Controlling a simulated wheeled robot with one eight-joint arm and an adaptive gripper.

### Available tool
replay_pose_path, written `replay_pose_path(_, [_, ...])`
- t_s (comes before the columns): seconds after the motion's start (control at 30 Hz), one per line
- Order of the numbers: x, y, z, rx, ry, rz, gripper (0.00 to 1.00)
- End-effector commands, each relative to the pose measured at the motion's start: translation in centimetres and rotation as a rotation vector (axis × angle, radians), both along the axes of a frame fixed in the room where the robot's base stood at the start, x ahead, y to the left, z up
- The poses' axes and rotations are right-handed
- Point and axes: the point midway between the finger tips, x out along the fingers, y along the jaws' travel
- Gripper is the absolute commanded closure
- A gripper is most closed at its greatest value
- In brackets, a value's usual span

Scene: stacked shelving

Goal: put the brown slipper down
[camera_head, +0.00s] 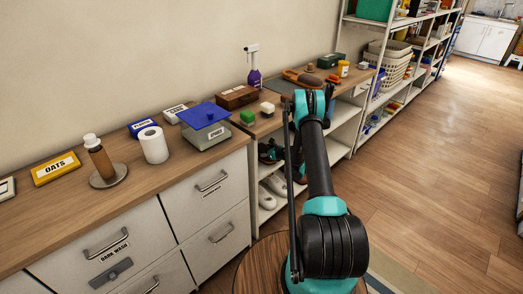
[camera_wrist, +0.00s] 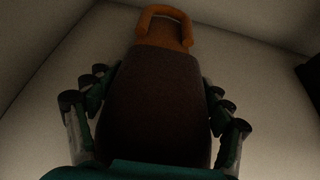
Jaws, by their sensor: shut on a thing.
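The brown slipper (camera_wrist: 155,115) fills the middle of the wrist view, with a dark brown broad part near me and a lighter orange-brown looped end at the top. My gripper (camera_wrist: 157,83) has a finger pressed on each side of it and is shut on it. Pale surfaces meet in a corner behind it. I cannot tell whether the slipper touches anything beneath. In the head view my arm reaches to the wooden-topped shelf unit (camera_head: 340,97); my gripper and the held slipper are not clear there.
Pale slippers (camera_head: 275,184) lie on a lower shelf. An orange-brown item (camera_head: 303,78), a purple spray bottle (camera_head: 254,72) and a wooden box (camera_head: 237,97) are on the top. A drawer cabinet (camera_head: 205,190) stands to the left. The floor at right is clear.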

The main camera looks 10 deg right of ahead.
Motion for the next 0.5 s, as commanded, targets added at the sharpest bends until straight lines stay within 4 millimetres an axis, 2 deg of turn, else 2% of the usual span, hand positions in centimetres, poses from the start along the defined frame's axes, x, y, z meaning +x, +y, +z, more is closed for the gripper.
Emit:
replay_pose_path(0.37, [-0.14, 0.15, -0.46, 0.001, 0.001, 0.0, 0.59])
replay_pose_path(0.4, [-0.15, 0.15, -0.41, 0.001, 0.001, 0.0, 0.15])
replay_pose_path(0.5, [-0.15, 0.15, -0.4, 0.001, 0.001, 0.0, 0.03])
